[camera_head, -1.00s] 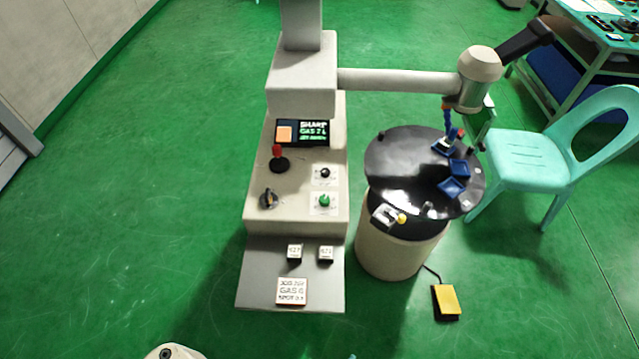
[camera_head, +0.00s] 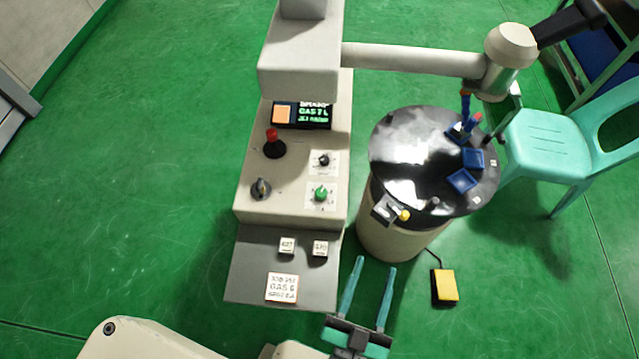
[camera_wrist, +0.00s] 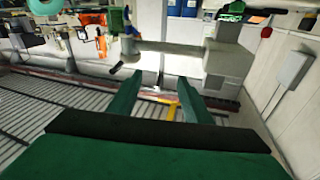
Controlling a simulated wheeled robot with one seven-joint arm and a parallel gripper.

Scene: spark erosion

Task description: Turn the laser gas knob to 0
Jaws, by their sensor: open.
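The machine's sloped control panel (camera_head: 290,210) shows a green knob (camera_head: 320,194) on a white scale plate, a small black knob (camera_head: 323,160) on another plate above it, and a grey knob (camera_head: 260,188) at left. The labels are too small to tell which is the laser gas knob. A display (camera_head: 302,114) above shows a green line seeming to read "GAS 7 L". My gripper (camera_head: 375,265) is open and empty, in front of and below the panel, right of its base plate, touching no knob. In the wrist view my gripper (camera_wrist: 160,78) points toward the room, with no knob clearly visible.
A round black table (camera_head: 415,150) with blue trays is at right, under a horizontal machine arm (camera_head: 415,60). A yellow pedal (camera_head: 445,287) lies on the floor. A turquoise chair (camera_head: 550,140) stands far right.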

